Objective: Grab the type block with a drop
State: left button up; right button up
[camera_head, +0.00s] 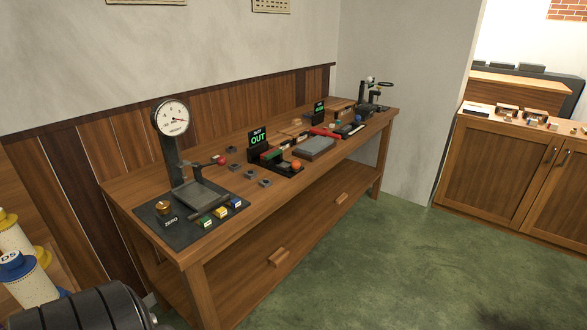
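Several small coloured blocks lie at the front of the dark mat (158,226) on the workbench: a green block (206,222), a yellow block (221,212) and a blue block (237,202). Small grey pieces lie to the right of the mat, among them one grey piece (265,183) near the front and another grey piece (250,174) behind it. Any marks on the blocks are too small to read, so I cannot tell which bears a drop. Neither gripper shows in this view.
A dial gauge (172,118) stands on the mat beside a knob marked ZERO (163,208). An OUT sign (258,140), a grey slab (314,147) and a lever device (371,93) stand farther right. Green floor (360,260) is clear before the bench (187,255). A cabinet (500,170) stands right.

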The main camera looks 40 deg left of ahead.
aim_at(265, 183)
jog(key=i, duration=3.25)
jog(key=u, duration=1.8)
